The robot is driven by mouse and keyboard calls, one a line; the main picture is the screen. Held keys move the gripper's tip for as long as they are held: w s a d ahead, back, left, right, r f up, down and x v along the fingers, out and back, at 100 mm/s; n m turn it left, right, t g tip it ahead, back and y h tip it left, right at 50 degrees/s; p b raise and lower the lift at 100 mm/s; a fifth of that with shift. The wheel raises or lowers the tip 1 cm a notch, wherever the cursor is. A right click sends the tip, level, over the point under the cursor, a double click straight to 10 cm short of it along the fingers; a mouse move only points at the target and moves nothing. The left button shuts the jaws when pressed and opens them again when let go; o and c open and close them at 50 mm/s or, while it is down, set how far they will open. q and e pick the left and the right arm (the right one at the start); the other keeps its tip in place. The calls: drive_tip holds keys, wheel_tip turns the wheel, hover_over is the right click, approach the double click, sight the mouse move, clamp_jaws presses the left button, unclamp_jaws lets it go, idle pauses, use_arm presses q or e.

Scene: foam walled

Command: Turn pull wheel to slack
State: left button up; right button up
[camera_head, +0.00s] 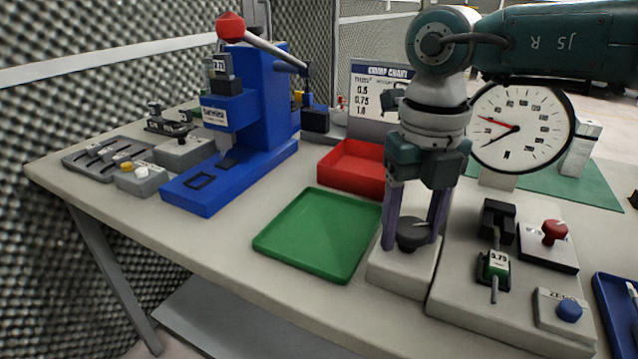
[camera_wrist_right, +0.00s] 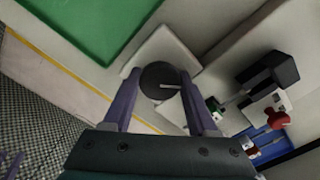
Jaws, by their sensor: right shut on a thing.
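The pull wheel (camera_head: 413,233) is a dark round knob with a light pointer line, on top of a pale block (camera_head: 405,270) right of the green tray. My right gripper (camera_head: 412,240) comes down over it from above, with its two purple fingers on either side of the wheel, shut on it. In the right wrist view the wheel (camera_wrist_right: 160,81) lies between the fingertips, and its light line points right. No label for slack is readable on the block.
A green tray (camera_head: 318,236) and a red tray (camera_head: 352,165) lie left of the block. A fixture with a black clamp (camera_head: 497,222), a red knob (camera_head: 554,232) and a blue button (camera_head: 569,310) stands close on the right. A dial gauge (camera_head: 521,128) and a blue press (camera_head: 250,100) stand behind.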

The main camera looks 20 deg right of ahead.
sight(410, 226)
drive_tip(key=n+b, duration=0.1)
drive_tip(key=n, duration=0.4)
drive_tip(key=shift+n+b, duration=0.3)
drive_tip(key=shift+b, duration=0.1)
drive_tip(key=shift+n+b, duration=0.75)
drive_tip(key=shift+n, duration=1.45)
drive_tip(key=o, duration=1.4)
drive_tip(key=shift+c, duration=0.2)
drive_tip(key=shift+r, duration=0.1)
wheel_tip(410, 226, up, 10)
drive_tip(key=shift+f, duration=0.1)
